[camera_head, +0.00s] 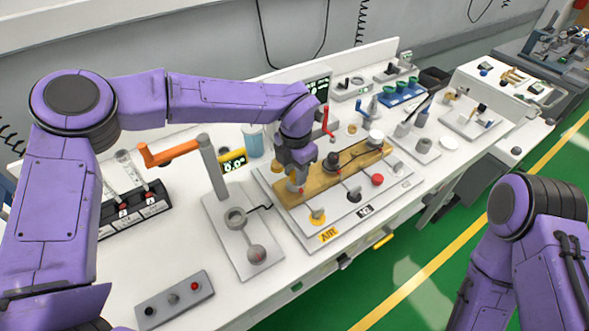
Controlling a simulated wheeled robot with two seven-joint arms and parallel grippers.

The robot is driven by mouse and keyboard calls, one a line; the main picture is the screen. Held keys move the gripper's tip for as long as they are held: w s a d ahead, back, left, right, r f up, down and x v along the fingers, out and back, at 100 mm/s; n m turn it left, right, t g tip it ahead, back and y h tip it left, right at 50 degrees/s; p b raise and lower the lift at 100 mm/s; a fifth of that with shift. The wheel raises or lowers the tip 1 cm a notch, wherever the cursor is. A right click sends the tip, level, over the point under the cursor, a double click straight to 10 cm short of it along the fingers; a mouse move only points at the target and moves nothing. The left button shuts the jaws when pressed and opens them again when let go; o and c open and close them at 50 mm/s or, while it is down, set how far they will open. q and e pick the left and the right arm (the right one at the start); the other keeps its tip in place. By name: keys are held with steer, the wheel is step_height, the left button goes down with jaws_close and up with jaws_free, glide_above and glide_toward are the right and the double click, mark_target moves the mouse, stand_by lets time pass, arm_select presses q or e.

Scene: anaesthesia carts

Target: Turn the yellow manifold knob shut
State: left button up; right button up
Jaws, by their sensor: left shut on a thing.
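The yellow knob (317,215) sits on the front left of the manifold's grey base plate (283,207), by a yellow AIR label (328,235). Behind it lies the long brass manifold block (330,175), with a black knob (354,195) and a red knob (377,180) in front. My left gripper (296,184) points down over the left end of the brass block. It is shut on a small grey fitting there, mostly hidden by the fingers. The yellow knob appears apart from the fingers, in front of them. My right arm is at the lower right; its gripper is out of view.
A grey stand with an orange-handled lever (168,152) rises left of the manifold. A blue beaker (253,140) and a yellow meter (233,163) stand behind. A grey button box (175,299) lies front left.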

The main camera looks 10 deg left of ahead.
arm_select(q)
steer(key=o, duration=1)
steer(key=shift+o, duration=0.2)
step_height(320, 180, up, 10)
steer(key=b, duration=0.1)
steer(key=shift+r+b, duration=0.25)
steer(key=shift+b, duration=0.15)
